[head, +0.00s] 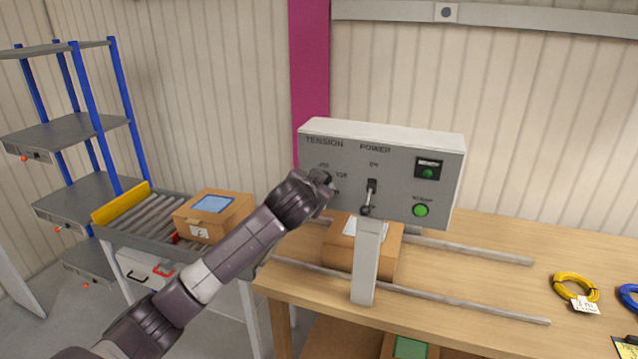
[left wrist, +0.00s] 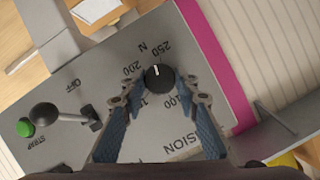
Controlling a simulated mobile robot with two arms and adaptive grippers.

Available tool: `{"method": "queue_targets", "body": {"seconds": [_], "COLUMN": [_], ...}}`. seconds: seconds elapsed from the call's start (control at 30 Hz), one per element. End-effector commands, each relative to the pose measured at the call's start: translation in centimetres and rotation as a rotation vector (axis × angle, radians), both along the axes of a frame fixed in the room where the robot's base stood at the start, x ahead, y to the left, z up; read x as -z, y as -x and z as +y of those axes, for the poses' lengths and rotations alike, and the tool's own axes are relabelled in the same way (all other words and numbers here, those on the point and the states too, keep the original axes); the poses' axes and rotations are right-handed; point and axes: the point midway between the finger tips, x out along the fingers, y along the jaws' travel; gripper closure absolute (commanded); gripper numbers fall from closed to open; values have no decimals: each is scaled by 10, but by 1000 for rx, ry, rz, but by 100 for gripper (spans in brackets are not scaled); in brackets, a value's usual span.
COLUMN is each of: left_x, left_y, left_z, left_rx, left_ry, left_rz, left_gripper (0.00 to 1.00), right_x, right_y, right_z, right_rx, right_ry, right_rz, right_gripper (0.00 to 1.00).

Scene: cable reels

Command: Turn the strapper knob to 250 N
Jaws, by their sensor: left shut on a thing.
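The grey strapper panel (head: 394,190) stands on a post over the bench, marked TENSION and POWER. My left gripper (head: 322,183) reaches its left side and covers most of the tension dial in the head view. In the left wrist view my left gripper (left wrist: 161,86) has a finger on each side of the black round knob (left wrist: 160,76) and is shut on it. The knob's white mark points up and left, seemingly between the printed 200 and 250; its exact setting is hard to read. My right gripper is not in view.
Right of the dial are a power lever (head: 369,197), a small dark display (head: 428,168) and a green button (head: 421,210). A carton (head: 343,253) sits behind the post on the bench (head: 480,270). Another carton (head: 212,217) rests on rollers at left.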

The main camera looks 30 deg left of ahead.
Motion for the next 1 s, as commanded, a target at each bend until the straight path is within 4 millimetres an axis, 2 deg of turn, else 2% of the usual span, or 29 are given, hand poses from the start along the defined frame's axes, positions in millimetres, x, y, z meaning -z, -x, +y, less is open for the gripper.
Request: {"method": "queue_targets", "body": {"seconds": [0.4,1.0], "left_x": [4,4], "left_y": [0,0], "left_z": [-2,-2], "left_rx": [1,1], "left_ry": [-236,-295], "left_rz": [64,77], "left_gripper": [95,95], "right_x": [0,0], "right_y": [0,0], "right_z": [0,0], "right_rx": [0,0], "right_ry": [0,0], "right_rz": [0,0], "right_gripper": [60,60]}}
